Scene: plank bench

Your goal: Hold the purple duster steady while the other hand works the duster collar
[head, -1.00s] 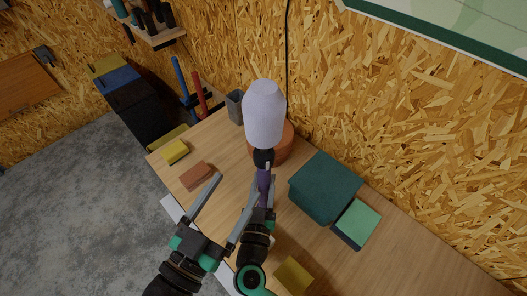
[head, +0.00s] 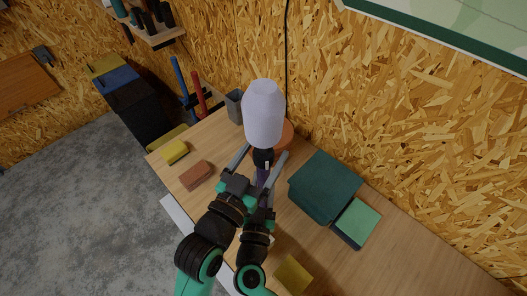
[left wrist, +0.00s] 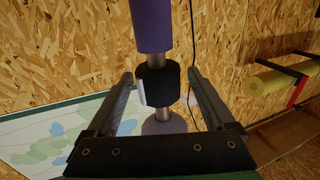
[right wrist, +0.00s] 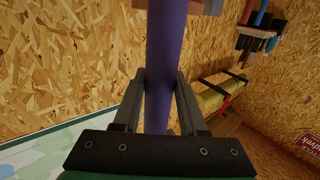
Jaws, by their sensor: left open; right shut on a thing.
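The duster is held upright above the bench, with a pale lavender head (head: 263,112), a black collar (head: 263,158) and a purple handle (right wrist: 165,50). In the left wrist view the collar (left wrist: 158,86), with a white mark, sits on a metal rod beside the purple handle end (left wrist: 151,25). My left gripper (left wrist: 160,73) is open, one finger on each side of the collar, with gaps visible on both sides. My right gripper (right wrist: 160,76) is shut on the purple handle. In the head view my left gripper hides much of the handle and the right fingers.
A terracotta round object (head: 286,136) stands behind the duster. A teal box (head: 324,186) and a green-topped block (head: 357,222) are to the right. A brown block (head: 195,175) and a yellow block (head: 174,152) lie left. A grey cup (head: 234,106) stands behind. A yellow block (head: 293,274) is in front.

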